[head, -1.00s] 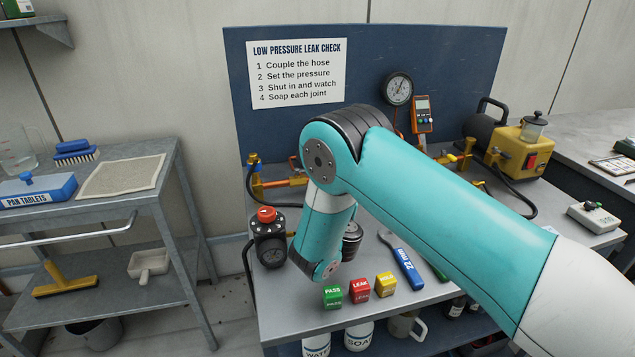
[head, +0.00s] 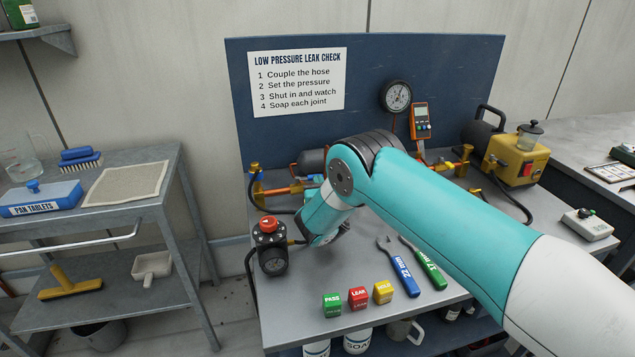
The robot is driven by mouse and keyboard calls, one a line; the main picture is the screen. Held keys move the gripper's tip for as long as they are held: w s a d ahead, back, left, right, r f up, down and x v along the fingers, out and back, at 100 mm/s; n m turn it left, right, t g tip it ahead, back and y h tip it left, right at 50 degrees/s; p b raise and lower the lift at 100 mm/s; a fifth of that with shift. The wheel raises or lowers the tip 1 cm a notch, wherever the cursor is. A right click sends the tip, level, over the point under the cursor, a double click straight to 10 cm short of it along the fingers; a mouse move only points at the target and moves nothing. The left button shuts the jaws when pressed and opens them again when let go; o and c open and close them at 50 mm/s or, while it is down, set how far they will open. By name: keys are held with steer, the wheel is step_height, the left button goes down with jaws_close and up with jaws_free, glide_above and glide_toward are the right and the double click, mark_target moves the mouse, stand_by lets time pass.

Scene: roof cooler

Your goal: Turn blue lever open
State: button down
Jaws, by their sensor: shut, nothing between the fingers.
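The blue lever is not clearly made out. A brass valve fitting (head: 257,183) stands at the left end of the copper pipe run, with a small bluish spot at its top. A small green-blue patch (head: 315,179) shows on the pipe run just above my wrist, too small to name. My gripper (head: 338,235) is a dark shape at the end of my arm, largely hidden behind the wrist. It is shut and empty, above the bench, right of the black regulator with a red knob (head: 269,224). My arm hides the middle of the pipe run.
Green, red and yellow blocks (head: 358,298) lie at the bench front. A blue wrench (head: 403,272) and a green wrench (head: 428,265) lie right of them. A gauge (head: 397,96) and an orange meter (head: 420,121) are at the blue back panel. A yellow pump (head: 513,158) stands right.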

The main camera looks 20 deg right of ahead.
steer(key=shift+w+d, duration=0.1)
steer(key=shift+w+d+b, duration=0.25)
steer(key=shift+w+b, duration=0.1)
steer(key=shift+b, duration=0.15)
steer(key=shift+w+r, duration=0.15)
steer(key=shift+a+r, duration=0.1)
steer(key=shift+a, duration=0.1)
